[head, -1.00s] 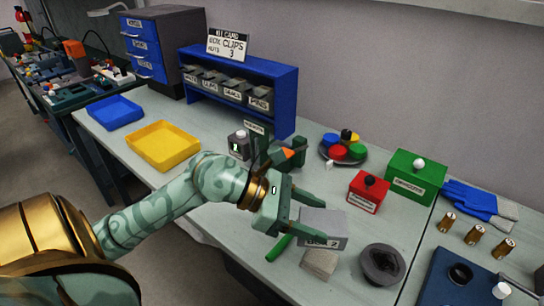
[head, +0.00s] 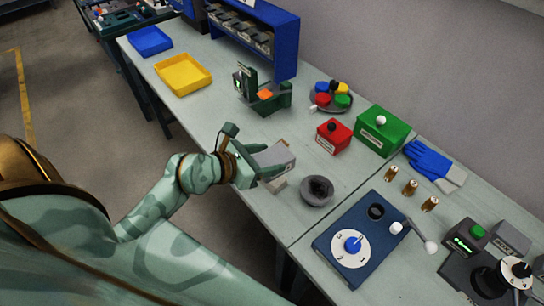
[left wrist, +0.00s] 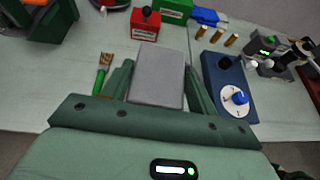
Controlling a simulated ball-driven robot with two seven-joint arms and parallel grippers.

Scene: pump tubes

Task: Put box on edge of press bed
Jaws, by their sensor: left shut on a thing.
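My left gripper (head: 270,165) is shut on a grey box (head: 276,154). The box sits between its two fingers, seen from above in the left wrist view (left wrist: 157,78), and appears slightly above the bench near its front edge. A beige block (head: 279,184) lies just below it. A dark machine (head: 478,272) with a round dial stands at the lower right; I cannot tell for sure whether it is the press. It also shows at the upper right of the left wrist view (left wrist: 290,55). My right gripper is not in view.
A dark bowl (head: 317,191) stands just right of the held box. A blue plate (head: 350,243) with a white dial, several brass cylinders (head: 410,188), blue gloves (head: 428,160), a red box (head: 333,136) and a green box (head: 381,131) stand further right. A brush (left wrist: 103,73) lies left of the gripper.

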